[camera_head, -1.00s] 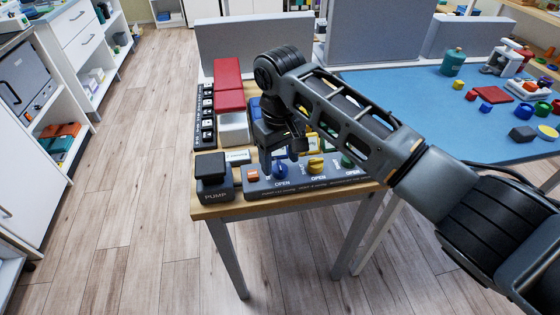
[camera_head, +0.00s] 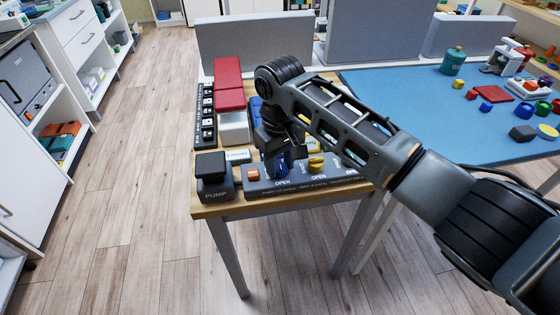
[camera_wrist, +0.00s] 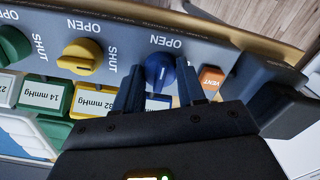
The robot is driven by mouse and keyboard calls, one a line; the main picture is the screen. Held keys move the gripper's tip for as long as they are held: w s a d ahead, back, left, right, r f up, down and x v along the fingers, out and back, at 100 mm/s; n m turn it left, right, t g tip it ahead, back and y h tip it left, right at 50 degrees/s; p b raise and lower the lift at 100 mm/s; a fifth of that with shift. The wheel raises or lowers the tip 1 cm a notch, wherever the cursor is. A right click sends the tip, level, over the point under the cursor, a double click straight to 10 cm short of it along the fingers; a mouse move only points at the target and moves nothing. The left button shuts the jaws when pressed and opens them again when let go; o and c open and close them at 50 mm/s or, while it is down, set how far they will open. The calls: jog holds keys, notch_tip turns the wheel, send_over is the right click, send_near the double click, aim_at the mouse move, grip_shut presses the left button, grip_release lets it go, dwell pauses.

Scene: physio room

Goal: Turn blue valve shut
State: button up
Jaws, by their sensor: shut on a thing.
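The blue valve (camera_wrist: 160,68) is a round knob with a raised grip and a pale line on it, set in a grey panel (camera_head: 300,184) at the table's front edge. My gripper (camera_wrist: 159,84) has one finger on each side of the knob and is shut on it.
An orange VENT button (camera_wrist: 211,77) sits close beside the blue valve. A green valve (camera_wrist: 13,43) is beyond the yellow one. A black PUMP block (camera_head: 214,176) stands left of the panel. Red blocks (camera_head: 229,84) and small labelled blocks lie behind.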

jog(key=shift+c, duration=0.6)
